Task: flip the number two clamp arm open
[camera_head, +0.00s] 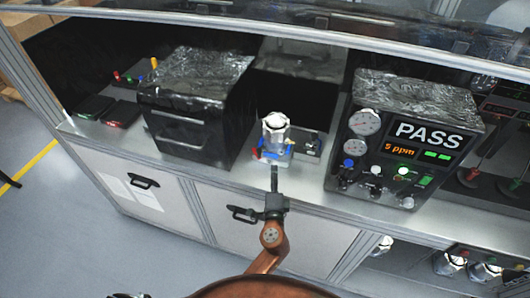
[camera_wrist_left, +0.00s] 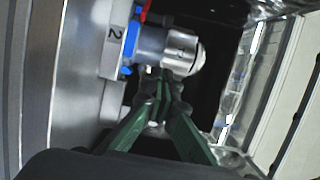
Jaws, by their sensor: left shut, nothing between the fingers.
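A silver machined housing (camera_head: 275,128) stands upright in a small fixture with blue and red parts (camera_head: 272,153) on the bench. In the left wrist view a plate marked 2 (camera_wrist_left: 114,33) sits beside a blue clamp part (camera_wrist_left: 130,40) and a red lever (camera_wrist_left: 146,11). The housing (camera_wrist_left: 181,50) lies sideways in that picture, just right of the blue part. My left gripper (camera_head: 274,170) is just in front of the fixture; its green fingers (camera_wrist_left: 162,84) are shut and empty, close to the housing and blue part. I cannot tell whether they touch. My right gripper is not in view.
A black box (camera_head: 190,110) stands left of the fixture. A tester showing PASS (camera_head: 410,140) stands to the right. A small grey block (camera_head: 307,143) is right beside the fixture. The bench front edge and drawer handles (camera_head: 243,214) are below.

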